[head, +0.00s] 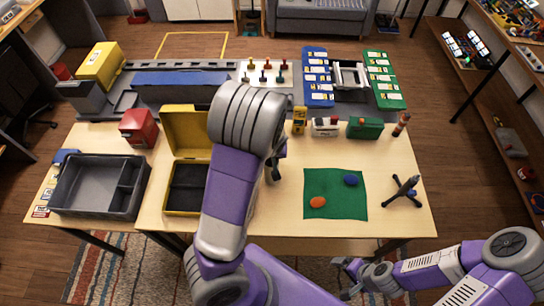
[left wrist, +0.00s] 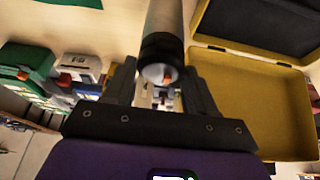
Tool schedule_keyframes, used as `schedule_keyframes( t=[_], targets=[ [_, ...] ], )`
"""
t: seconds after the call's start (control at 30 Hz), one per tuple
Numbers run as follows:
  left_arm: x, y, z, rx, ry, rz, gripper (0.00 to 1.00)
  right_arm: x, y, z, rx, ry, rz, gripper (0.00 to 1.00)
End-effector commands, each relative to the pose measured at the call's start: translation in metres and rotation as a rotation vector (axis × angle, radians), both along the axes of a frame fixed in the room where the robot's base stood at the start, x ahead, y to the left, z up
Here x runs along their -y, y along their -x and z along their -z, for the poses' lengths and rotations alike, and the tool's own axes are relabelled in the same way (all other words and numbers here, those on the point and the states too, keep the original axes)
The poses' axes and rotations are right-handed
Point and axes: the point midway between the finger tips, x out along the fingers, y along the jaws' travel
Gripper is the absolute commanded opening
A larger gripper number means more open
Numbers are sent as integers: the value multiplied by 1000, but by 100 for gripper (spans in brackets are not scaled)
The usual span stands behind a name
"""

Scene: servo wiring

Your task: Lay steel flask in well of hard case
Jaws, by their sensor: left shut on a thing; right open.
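The yellow hard case (head: 183,212) stands open on the table, lid raised at the back, with a dark lining (head: 188,180) inside. My left arm covers its right part in the head view. My left gripper (left wrist: 160,82) is shut on the steel flask (left wrist: 165,22), a grey cylinder with a dark end band, held between the fingers. In the head view this gripper is mostly hidden behind my forearm, just right of the case. My right gripper (head: 347,279) is open and empty, in front of the table.
A grey divided bin (head: 75,212) stands left of the case and a red box (head: 139,128) behind it. A green mat (head: 335,208) with an orange and a blue piece lies to the right, beside a small dark tripod (head: 405,189). Several small items line the back edge.

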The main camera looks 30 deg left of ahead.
Motion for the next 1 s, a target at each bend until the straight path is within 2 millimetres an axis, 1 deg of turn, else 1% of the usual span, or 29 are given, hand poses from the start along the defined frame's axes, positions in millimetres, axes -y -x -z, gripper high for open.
schedule_keyframes(
  t=[0.03, 0.1, 0.37, 0.5, 0.53, 0.6, 0.67, 0.7, 1.0],
  targets=[
    [-1, 0, 8, -2, -2, -2, 2, 0, 0, 1, 0, 0, 0, 92],
    [0, 0, 13, 0, 0, 0, 2, 0, 0, 2, 0, 0, 0, 92],
    [0, -1, 14, 3, 1, 0, 2, 0, 0, 2, 1, 0, 0, 92],
    [0, -1, 18, 3, 1, 0, 2, 0, 0, 6, 1, 0, 0, 92],
    [0, 0, 17, 0, 1, 0, 61, 0, 0, 5, 0, 0, 0, 92],
    [0, 0, 17, 0, 1, 0, 71, 0, 0, 4, 0, 0, 0, 92],
    [0, 0, 16, 0, 1, 0, 80, 0, 0, 4, 0, 0, 0, 92],
    [0, 0, 16, 0, 1, 0, 82, 0, 0, 4, 0, 0, 0, 92],
    [0, 0, 14, 0, 1, 0, 82, 0, 0, 2, 0, 0, 0, 92]
  ],
)
